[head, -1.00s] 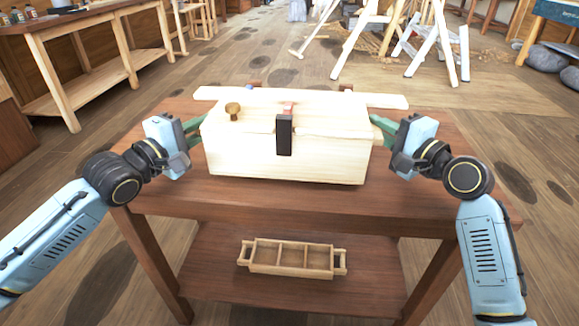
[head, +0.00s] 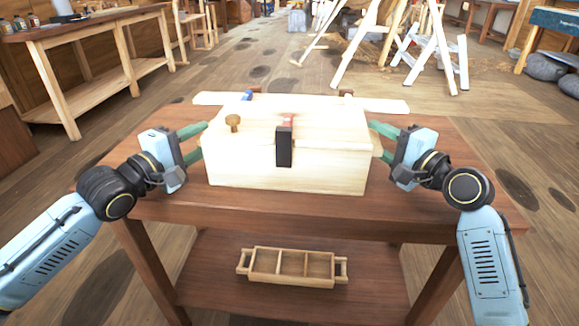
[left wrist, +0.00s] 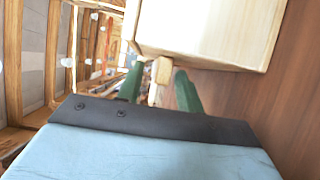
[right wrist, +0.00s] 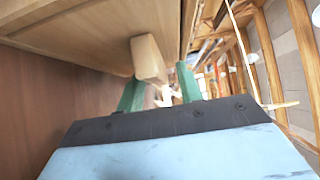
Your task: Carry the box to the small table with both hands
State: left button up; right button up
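The pale wooden box (head: 250,172) sits on the brown wooden table (head: 330,212), lid down, with a dark latch (head: 284,148) on its front. My left gripper (head: 199,140) is at its left side, fingers spread. In the left wrist view a wooden handle (left wrist: 160,72) of the box lies between the green fingers with gaps. My right gripper (head: 379,142) is at the right side, also spread. In the right wrist view the other handle (right wrist: 148,57) is near and between the fingers, without visible clamping.
A wooden tray (head: 291,266) with compartments is on the table's lower shelf. A workbench (head: 90,45) stands far left; white trestles (head: 432,50) stand behind.

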pick_arm(q)
jog(key=v, duration=1.1)
pick_arm(e)
jog(key=v, duration=1.2)
